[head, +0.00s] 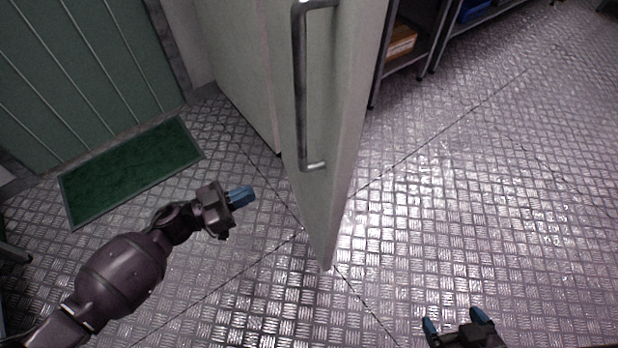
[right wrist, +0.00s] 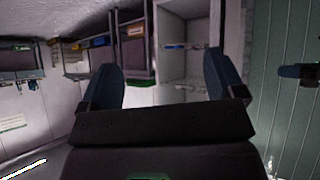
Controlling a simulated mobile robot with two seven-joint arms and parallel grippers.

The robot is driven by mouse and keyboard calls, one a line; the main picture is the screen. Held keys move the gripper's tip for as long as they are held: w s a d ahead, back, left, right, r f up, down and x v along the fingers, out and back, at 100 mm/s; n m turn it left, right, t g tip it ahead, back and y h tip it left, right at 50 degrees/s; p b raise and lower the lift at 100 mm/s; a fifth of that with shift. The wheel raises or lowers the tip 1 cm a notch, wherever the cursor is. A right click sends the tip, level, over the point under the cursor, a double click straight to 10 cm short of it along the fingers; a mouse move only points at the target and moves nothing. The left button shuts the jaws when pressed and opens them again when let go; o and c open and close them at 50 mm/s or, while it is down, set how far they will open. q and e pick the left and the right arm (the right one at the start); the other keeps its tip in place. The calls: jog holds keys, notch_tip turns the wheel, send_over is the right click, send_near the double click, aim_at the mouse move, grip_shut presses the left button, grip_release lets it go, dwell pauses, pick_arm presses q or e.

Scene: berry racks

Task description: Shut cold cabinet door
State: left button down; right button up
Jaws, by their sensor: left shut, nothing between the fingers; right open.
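The cold cabinet door (head: 345,110) stands open in the head view, its edge pointing towards me. A long metal handle (head: 301,90) is on its left face. The cabinet side (head: 240,65) shows behind it to the left. My left gripper (head: 243,196) is shut and empty, to the left of the door and below the handle, apart from both. My right gripper (head: 458,322) is open and empty at the bottom right of the head view, right of the door. Its two blue fingers also show in the right wrist view (right wrist: 165,85).
A green mat (head: 130,170) lies on the floor at the left by a green panelled wall (head: 75,75). A metal rack (head: 430,45) with a cardboard box (head: 401,41) and a blue crate (head: 473,9) stands behind the door. The metal floor (head: 480,190) to the right is clear.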

aim_at(318, 175)
pick_arm(q)
jog(key=w+d, duration=0.1)
jog(key=d, duration=0.3)
jog(key=w+d+f+g+b, duration=0.1)
jog(key=d, duration=0.3)
jog(key=w+d+m+g+b, duration=0.1)
jog(key=w+d, duration=0.1)
jog(key=d, duration=0.2)
jog(key=shift+f, duration=0.2)
jog(key=shift+b+x, duration=0.4)
jog(key=shift+x, duration=0.5)
jog(key=shift+w+d+r, duration=0.1)
jog(key=shift+r, duration=0.15)
